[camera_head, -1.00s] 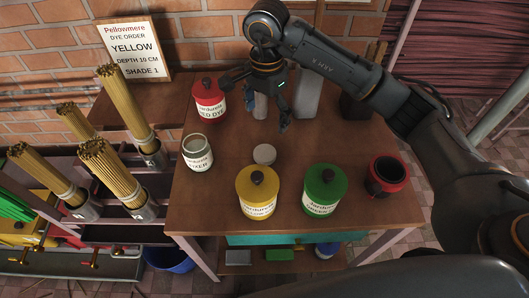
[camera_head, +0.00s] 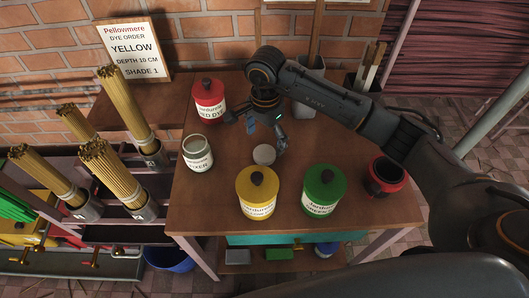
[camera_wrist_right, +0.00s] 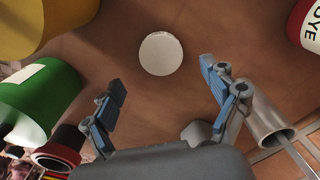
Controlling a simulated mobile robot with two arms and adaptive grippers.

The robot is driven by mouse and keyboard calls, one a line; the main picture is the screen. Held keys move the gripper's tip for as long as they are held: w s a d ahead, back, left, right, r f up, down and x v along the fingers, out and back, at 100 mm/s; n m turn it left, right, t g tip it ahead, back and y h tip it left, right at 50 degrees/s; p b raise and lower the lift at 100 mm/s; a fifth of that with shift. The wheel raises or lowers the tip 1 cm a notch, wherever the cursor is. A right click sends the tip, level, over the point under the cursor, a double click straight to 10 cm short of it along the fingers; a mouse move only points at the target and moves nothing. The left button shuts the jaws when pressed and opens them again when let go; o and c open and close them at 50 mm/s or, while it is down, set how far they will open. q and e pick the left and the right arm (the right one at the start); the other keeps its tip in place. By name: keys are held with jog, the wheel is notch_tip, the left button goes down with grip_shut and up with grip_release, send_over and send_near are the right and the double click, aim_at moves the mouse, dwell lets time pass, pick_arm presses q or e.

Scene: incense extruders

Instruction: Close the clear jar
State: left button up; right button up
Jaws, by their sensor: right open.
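The clear jar (camera_head: 198,153), labelled FIXER, stands upright and open on the left of the table (camera_head: 205,208). A pale round lid (camera_head: 264,154) lies flat on the table to its right, behind the yellow jar. It also shows in the wrist view (camera_wrist_right: 160,54), with bare tabletop around it. My right gripper (camera_head: 258,133) is open and empty, above the table just behind the lid. In the wrist view its spread blue-padded fingers (camera_wrist_right: 161,82) are below the lid in the picture, apart from it. The clear jar is out of the wrist view. My left gripper is not in view.
A yellow jar (camera_head: 257,194) and a green jar (camera_head: 324,190) stand in front of the lid. An open red jar (camera_head: 386,176) is at the right. A lidded red dye jar (camera_head: 208,98) stands behind the clear jar. A grey container (camera_head: 308,82) is at the back.

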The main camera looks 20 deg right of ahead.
aim_at(265, 153)
notch_tip(265, 153, down, 5)
jog(key=shift+f+p, duration=0.1)
jog(key=shift+p, duration=0.4)
jog(key=c, duration=0.8)
